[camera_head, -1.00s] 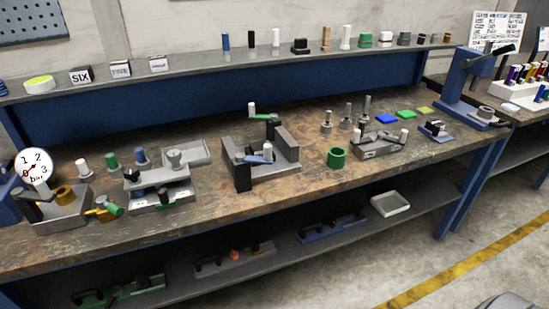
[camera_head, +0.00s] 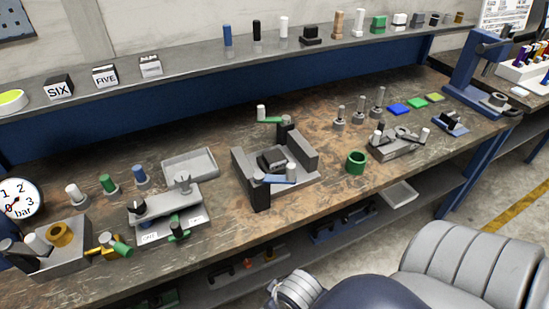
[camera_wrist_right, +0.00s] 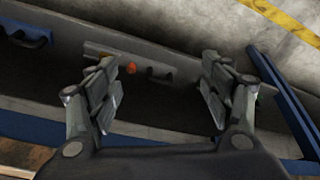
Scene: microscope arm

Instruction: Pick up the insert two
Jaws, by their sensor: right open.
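I cannot tell which item is insert two; no readable label says so. Small blocks stand on the upper shelf: one marked SIX (camera_head: 59,88), one marked FIVE (camera_head: 105,76), and a third pale block (camera_head: 150,66) whose face I cannot read. Several coloured pegs and blocks stand further right on that shelf, such as a blue peg (camera_head: 227,35). My right gripper (camera_wrist_right: 160,85) is open and empty in the right wrist view, above the lower shelf and floor. My left gripper is not in view.
A blue press (camera_head: 472,75) stands at the right end. The wood at the bench's front middle is clear.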

